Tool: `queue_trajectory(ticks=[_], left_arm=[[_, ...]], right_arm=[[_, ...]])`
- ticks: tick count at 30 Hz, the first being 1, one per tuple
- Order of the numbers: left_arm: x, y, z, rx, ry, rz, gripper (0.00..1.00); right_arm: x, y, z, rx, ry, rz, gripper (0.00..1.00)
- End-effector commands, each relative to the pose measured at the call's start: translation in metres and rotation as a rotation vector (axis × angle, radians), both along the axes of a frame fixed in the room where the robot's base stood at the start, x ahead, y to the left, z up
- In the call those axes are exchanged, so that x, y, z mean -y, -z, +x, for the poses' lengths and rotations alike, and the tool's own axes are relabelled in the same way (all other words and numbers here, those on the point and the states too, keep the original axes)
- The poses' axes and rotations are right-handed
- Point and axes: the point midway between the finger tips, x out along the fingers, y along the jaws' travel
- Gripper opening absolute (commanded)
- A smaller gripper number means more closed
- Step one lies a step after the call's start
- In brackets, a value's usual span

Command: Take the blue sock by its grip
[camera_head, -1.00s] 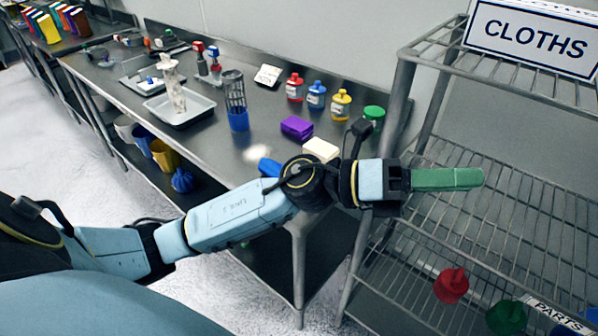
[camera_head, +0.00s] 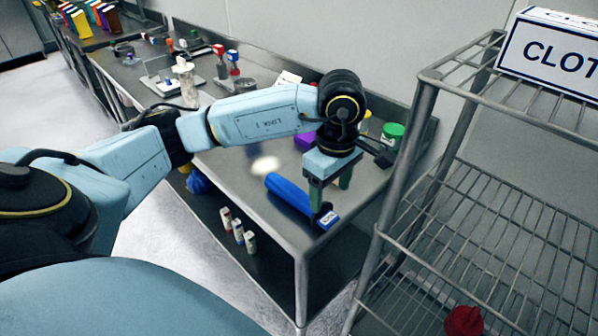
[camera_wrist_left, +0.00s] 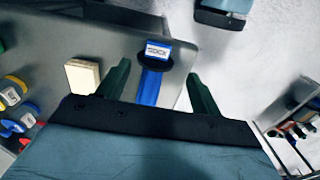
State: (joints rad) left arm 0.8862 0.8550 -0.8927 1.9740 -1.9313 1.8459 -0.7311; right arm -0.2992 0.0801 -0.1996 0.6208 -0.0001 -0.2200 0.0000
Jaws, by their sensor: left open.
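The blue sock (camera_head: 289,193) lies on the metal table near its front right corner. It is a long blue roll with a black collar (camera_head: 321,210) and a small white-and-blue label at its near end. My left gripper (camera_head: 330,194) points down over that end, with its green fingers apart. In the left wrist view the sock (camera_wrist_left: 150,88) runs between the two open fingers, and its collar and SOCK label (camera_wrist_left: 157,51) show just past the fingertips. I cannot tell whether the fingers touch it. My right gripper is not in view.
A wire rack (camera_head: 480,230) with a CLOTHS box (camera_head: 555,55) stands close on the right. A green-lidded jar (camera_head: 392,132) and a purple block (camera_head: 304,141) are behind the gripper. A cream block (camera_wrist_left: 83,77) lies beside the left finger. Small bottles (camera_head: 238,231) stand on the lower shelf.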

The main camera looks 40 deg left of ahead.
Motion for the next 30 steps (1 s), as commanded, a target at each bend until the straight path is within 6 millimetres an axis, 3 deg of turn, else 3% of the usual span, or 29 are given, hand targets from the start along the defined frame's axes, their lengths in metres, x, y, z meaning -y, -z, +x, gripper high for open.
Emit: queue_trajectory(ticks=[6,14,21,30], left_arm=[[0.001,0.040,0.000,-0.003,-0.001,-0.003,0.65],[0.000,0.060,0.001,-0.003,-0.001,-0.004,0.65],[-0.002,0.095,0.003,-0.003,-0.001,-0.005,0.65],[-0.002,0.103,0.004,0.001,0.000,-0.005,0.65]], right_arm=[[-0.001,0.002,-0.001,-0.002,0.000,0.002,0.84],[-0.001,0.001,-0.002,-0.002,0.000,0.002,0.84],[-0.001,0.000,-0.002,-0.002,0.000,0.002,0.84],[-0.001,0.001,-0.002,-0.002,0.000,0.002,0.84]])
